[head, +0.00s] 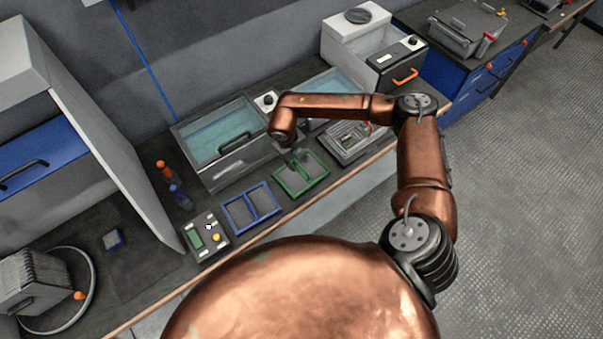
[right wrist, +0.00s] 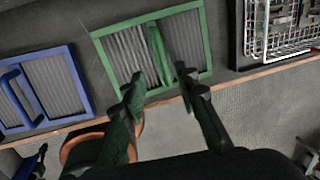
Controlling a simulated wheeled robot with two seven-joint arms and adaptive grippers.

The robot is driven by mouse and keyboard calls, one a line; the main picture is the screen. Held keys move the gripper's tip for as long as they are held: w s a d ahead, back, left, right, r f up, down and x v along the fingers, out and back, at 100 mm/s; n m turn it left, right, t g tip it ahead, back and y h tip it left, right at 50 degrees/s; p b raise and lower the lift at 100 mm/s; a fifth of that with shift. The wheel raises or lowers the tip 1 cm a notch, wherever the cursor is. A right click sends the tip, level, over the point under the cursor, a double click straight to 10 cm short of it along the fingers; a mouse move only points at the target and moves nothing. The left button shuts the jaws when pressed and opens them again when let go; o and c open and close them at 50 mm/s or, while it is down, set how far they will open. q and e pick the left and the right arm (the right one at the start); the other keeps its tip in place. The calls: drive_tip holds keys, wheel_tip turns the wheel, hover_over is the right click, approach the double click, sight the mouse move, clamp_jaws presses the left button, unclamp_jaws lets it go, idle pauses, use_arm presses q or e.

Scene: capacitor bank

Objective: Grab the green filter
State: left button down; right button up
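The green filter (head: 312,166) is a flat rectangular green frame with grey pleated panels and a raised green middle bar. It lies on the dark bench in front of the glass-lidded tank. My right gripper (head: 294,158) is over its back part in the head view and hides some of it. In the right wrist view the green filter (right wrist: 122,58) lies beyond the fingertips. The right gripper (right wrist: 159,76) has its two dark fingers spread, with the middle bar roughly in line with the gap. I cannot tell whether they touch the filter. My left gripper is not in view.
A blue filter (head: 251,208) lies left of the green one, and a wire basket tray (head: 346,141) lies right. The glass-lidded tank (head: 218,143) stands behind. A control box (head: 206,238) sits farther left. The bench's front edge is close to the filters.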

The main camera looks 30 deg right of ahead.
sight(302, 168)
drive_tip(key=f, duration=0.2)
drive_tip(key=d+f, duration=0.1)
drive_tip(key=f, duration=0.1)
drive_tip(key=d+f, duration=0.1)
drive_tip(key=f, duration=0.2)
drive_tip(key=shift+w+f, duration=0.1)
drive_tip(key=shift+w, duration=0.1)
drive_tip(key=shift+c, duration=0.6)
clamp_jaws()
